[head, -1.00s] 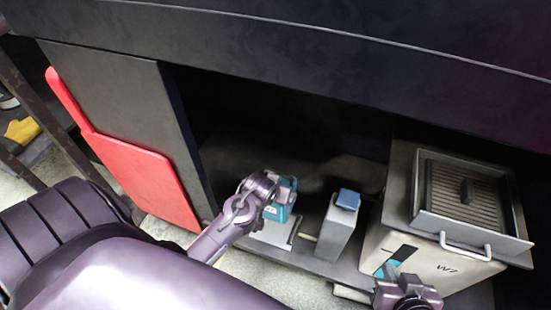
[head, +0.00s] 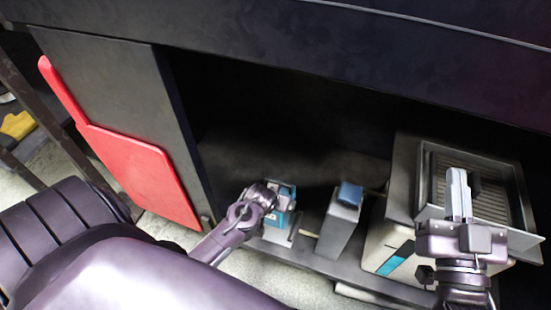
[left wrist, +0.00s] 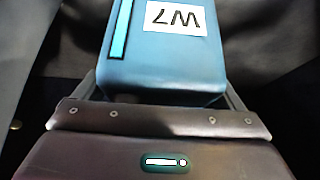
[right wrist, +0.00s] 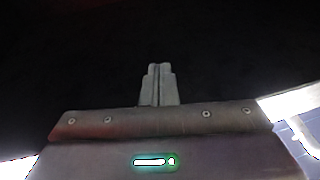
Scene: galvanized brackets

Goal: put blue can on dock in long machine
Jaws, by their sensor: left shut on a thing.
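My left gripper (head: 268,193) is shut on the blue can (head: 284,212), at the front of the dark recess. In the left wrist view the can (left wrist: 160,65) fills the space between the fingers and bears an upside-down "W7" label. A pale grey base (head: 274,237) shows just below the can; I cannot tell whether they touch. It may be the dock. My right gripper (head: 458,190) is empty, with its fingers together, in front of the machine with the grey tray (head: 518,235). The fingers also show closed in the right wrist view (right wrist: 158,85).
A grey block with a blue top (head: 338,222) stands right of the can. The pale machine body (head: 381,247) stands at the right under the tray. A red panel (head: 150,175) leans on the dark cabinet side at the left. The dark overhang lies above the recess.

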